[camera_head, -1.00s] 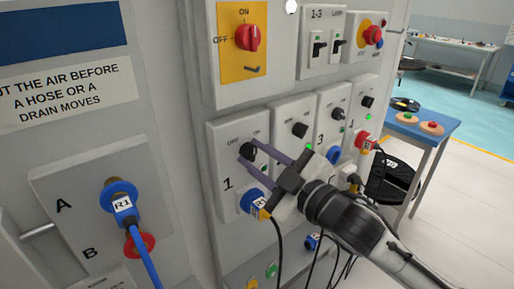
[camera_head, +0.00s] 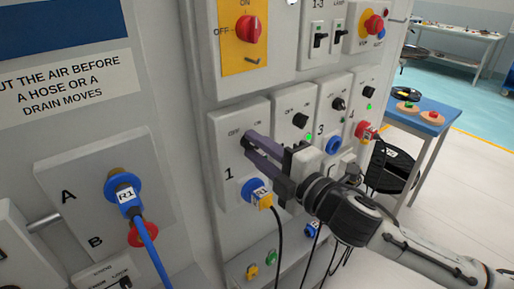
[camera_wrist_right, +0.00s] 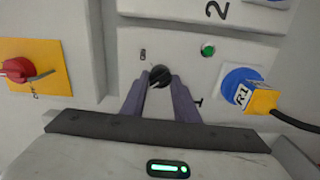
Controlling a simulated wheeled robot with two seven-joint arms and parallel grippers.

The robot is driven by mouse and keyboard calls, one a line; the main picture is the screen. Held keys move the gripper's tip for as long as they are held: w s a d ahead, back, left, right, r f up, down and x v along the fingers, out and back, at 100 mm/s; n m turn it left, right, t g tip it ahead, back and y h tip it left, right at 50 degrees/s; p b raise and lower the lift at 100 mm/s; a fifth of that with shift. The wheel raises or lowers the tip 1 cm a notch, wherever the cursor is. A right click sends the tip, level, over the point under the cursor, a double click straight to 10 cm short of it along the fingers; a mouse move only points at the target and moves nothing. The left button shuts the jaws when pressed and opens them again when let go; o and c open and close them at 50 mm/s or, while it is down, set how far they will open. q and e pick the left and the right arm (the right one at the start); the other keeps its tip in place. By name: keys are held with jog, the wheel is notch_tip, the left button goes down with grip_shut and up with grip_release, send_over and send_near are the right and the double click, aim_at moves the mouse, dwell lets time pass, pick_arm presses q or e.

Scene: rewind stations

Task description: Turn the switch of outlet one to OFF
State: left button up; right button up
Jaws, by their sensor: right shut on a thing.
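The outlet one panel (camera_head: 222,152) is a pale plate marked "1" with OFF and ON printed above its switch. The black switch knob (camera_wrist_right: 160,75) shows between the fingertips in the right wrist view. My right gripper (camera_head: 252,146) is shut on this knob, its two purple fingers on either side of it. In the head view the fingers largely hide the knob. It also shows in the right wrist view (camera_wrist_right: 160,84). My left gripper is not in view.
Outlets two and three (camera_head: 325,127) stand to the right with their own black knobs. A red main switch (camera_head: 249,29) on a yellow plate is above. A black cable (camera_head: 279,235) hangs from the R1 plug. A blue table (camera_head: 426,119) stands at the right.

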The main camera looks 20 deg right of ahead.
jog(key=shift+n, duration=0.4)
jog(key=o, duration=1.1)
jog(key=shift+c, duration=0.2)
jog(key=b+v, duration=0.1)
jog(key=v, duration=0.9)
jog(key=shift+s+b, duration=0.15)
jog(key=shift+b, duration=0.2)
jog(key=shift+d, duration=0.1)
